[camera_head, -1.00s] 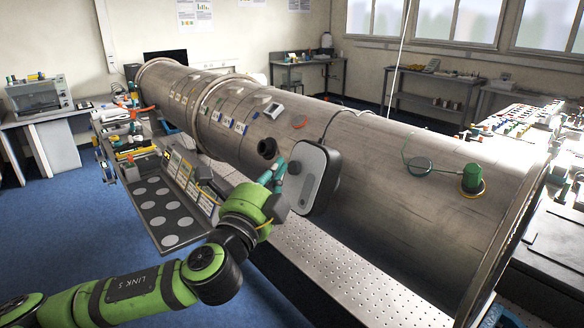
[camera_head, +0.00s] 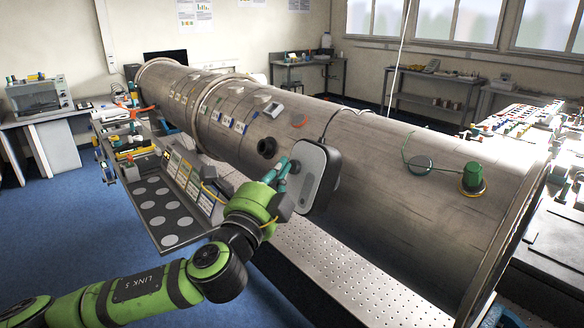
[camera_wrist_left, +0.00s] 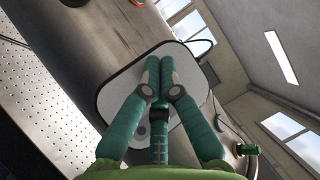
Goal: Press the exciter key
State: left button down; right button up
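A dark box with a light grey rounded face (camera_head: 311,177) is mounted on the side of the large metal pipe (camera_head: 380,190). It also shows in the wrist view as a pale panel (camera_wrist_left: 118,82) with small round marks low on it. I cannot tell which part is the exciter key. My left gripper (camera_head: 282,170) is at the left edge of this box in the head view. In the wrist view its green fingers (camera_wrist_left: 160,66) are drawn together over the panel, with nothing seen between them. Contact with the face cannot be told. My right gripper is not in view.
A black round port (camera_head: 266,148) sticks out of the pipe just left of the box. A green cylinder (camera_head: 472,178) stands on the pipe at right. A tray with round pads (camera_head: 160,205) is at left. A perforated plate (camera_head: 330,265) lies below the pipe.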

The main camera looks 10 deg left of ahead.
pick_arm(q)
jog(key=shift+w+d+f, duration=0.15)
jog(key=shift+w+d, duration=0.05)
jog(key=shift+w, duration=0.05)
dwell(0.8)
dwell(0.4)
jog(key=shift+s+a+r, duration=0.3)
jog(key=shift+s+a, duration=0.1)
jog(key=shift+s, duration=0.15)
jog(key=shift+s+a+r+p, duration=0.4)
jog(key=shift+s+a+r, duration=0.1)
jog(key=shift+s+a, duration=0.35)
jog(key=shift+s+a+r+p, duration=0.4)
jog(key=shift+s+a, duration=0.2)
jog(key=shift+s, duration=0.35)
